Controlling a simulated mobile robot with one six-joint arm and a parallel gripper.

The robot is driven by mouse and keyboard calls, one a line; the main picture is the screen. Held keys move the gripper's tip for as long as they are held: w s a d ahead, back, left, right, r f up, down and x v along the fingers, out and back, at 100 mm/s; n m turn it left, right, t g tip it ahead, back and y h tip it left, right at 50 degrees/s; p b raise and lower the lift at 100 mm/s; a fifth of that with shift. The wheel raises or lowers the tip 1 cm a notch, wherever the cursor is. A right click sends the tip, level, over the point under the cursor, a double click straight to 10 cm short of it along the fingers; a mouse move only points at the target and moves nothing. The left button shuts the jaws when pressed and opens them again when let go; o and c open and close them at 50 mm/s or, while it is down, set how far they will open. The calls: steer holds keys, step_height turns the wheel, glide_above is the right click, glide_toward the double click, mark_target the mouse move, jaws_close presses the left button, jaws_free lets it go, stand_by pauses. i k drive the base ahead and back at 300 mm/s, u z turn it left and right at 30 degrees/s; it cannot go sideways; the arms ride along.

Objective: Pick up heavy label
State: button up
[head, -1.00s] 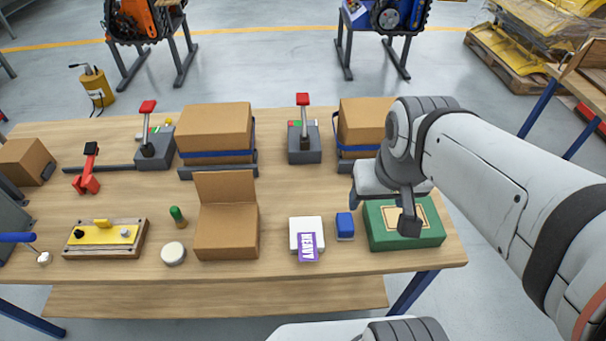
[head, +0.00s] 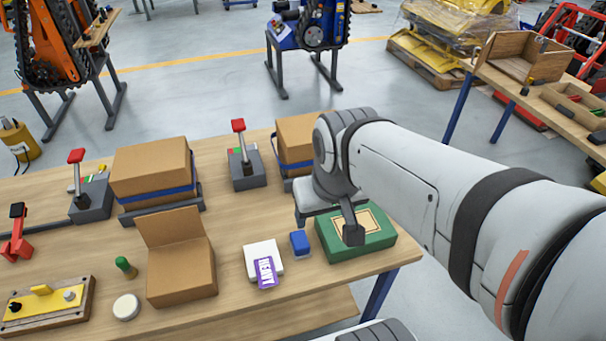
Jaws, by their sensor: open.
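The heavy label (head: 265,272) is a purple tag with white "HEAVY" lettering. It lies on the front edge of a white block (head: 262,252) near the front of the wooden table. My gripper (head: 328,228) is above the green box (head: 378,238) at the table's right end, to the right of the label and apart from it. Its dark fingers point down and are open. The arm hides part of the gripper, and nothing shows between the fingers.
A small blue block (head: 300,243) stands between the white block and the green box. An open cardboard box (head: 183,275) is left of the label. Strapped cartons (head: 153,168) and red-handled levers (head: 243,160) line the back. Bare tabletop lies behind the white block.

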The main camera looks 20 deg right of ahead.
mark_target(265, 269)
steer(key=z, duration=1.05)
steer(key=k, duration=1.35)
steer(key=u, duration=0.4)
steer(key=i, duration=1)
steer(key=u, duration=0.1)
